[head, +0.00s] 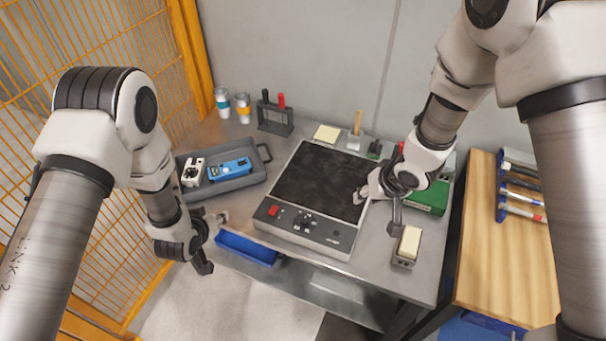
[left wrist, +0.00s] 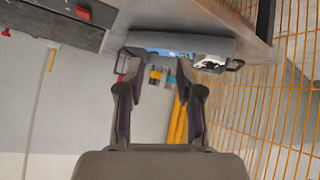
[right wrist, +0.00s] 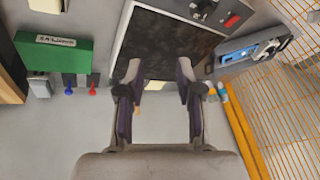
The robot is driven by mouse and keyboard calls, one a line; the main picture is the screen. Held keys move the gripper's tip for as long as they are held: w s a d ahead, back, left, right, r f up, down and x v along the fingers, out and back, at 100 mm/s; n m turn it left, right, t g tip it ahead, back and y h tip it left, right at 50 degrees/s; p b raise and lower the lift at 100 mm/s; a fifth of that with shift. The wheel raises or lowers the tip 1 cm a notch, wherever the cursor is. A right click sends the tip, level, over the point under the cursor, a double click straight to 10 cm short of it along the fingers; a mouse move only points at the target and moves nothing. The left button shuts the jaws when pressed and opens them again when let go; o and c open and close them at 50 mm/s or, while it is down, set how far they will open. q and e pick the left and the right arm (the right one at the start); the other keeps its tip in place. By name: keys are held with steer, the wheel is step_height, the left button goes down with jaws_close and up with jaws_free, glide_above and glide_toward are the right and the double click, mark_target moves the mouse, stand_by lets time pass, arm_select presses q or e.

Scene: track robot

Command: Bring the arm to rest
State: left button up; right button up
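My left gripper (head: 210,243) hangs off the front left edge of the steel bench, in front of the grey tray. In the left wrist view its fingers (left wrist: 152,68) stand apart with nothing between them. My right gripper (head: 378,208) is above the right side of the black-topped device (head: 320,184). In the right wrist view its fingers (right wrist: 160,70) are spread and empty, with the black plate beyond them. Neither gripper shows anything held.
A grey tray (head: 240,184) holds a blue tool and a white device. A green box (head: 428,198), a pale sponge-like block (head: 408,243), cups (head: 222,102) and a tool rack (head: 275,119) stand around. A yellow mesh fence (head: 110,50) is at left, a wooden table (head: 505,255) at right.

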arm_select(q)
steer(key=shift+w+a+f, duration=0.1)
steer(key=shift+w, duration=0.05)
arm_select(e)
steer(key=shift+w+a, duration=0.15)
steer(key=shift+f, duration=0.1)
